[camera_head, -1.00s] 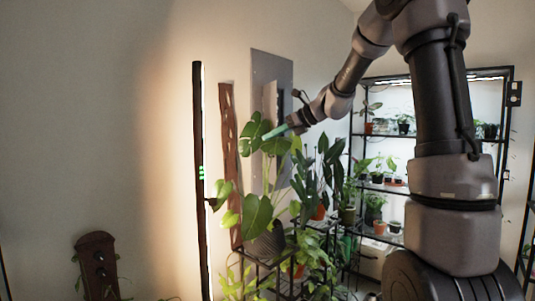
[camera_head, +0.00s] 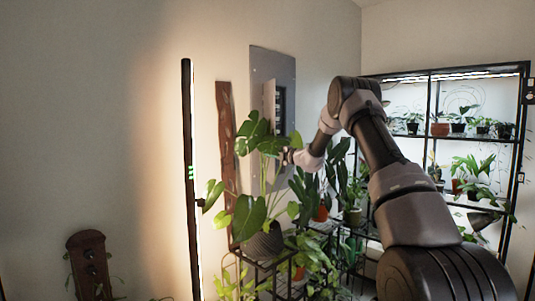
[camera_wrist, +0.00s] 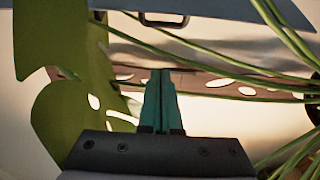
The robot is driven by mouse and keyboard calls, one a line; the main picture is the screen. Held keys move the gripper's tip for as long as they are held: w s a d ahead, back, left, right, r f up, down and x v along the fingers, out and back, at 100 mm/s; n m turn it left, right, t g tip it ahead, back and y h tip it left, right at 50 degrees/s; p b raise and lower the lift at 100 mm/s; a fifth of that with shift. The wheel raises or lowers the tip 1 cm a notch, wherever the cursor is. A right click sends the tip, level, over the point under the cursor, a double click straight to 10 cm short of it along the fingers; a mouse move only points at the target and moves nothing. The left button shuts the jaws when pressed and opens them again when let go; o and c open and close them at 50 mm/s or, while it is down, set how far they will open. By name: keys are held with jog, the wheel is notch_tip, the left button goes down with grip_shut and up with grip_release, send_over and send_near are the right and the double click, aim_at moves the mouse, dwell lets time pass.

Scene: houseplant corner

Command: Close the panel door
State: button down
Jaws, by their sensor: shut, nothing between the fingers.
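The grey panel (camera_head: 273,62) is mounted on the wall behind the plants. Its pale narrow door (camera_head: 268,103) stands open beside a dark opening (camera_head: 280,101). My gripper (camera_head: 284,157) is low in front of the panel, below the opening, with its fingertips largely hidden by leaves in the head view. In the wrist view its teal fingers (camera_wrist: 162,92) are shut together with nothing between them. A grey surface (camera_wrist: 235,8) with a small dark handle (camera_wrist: 163,19) crosses the top of the wrist view, beyond the fingertips; I cannot tell whether it is the door or its surround.
A large-leaved plant (camera_head: 249,217) stands in front of the panel; a leaf (camera_wrist: 75,125) and stems are close around my fingers. A brown holed plank (camera_wrist: 215,82) is on the wall. A dark light pole (camera_head: 187,160) stands left; a plant shelf (camera_head: 475,140) is right.

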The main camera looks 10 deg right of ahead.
jog(key=x, duration=0.6)
jog(key=shift+w+d, duration=0.15)
jog(key=shift+d, duration=0.85)
jog(key=shift+w+d, duration=0.2)
jog(key=shift+d, duration=0.85)
jog(key=shift+d, duration=0.1)
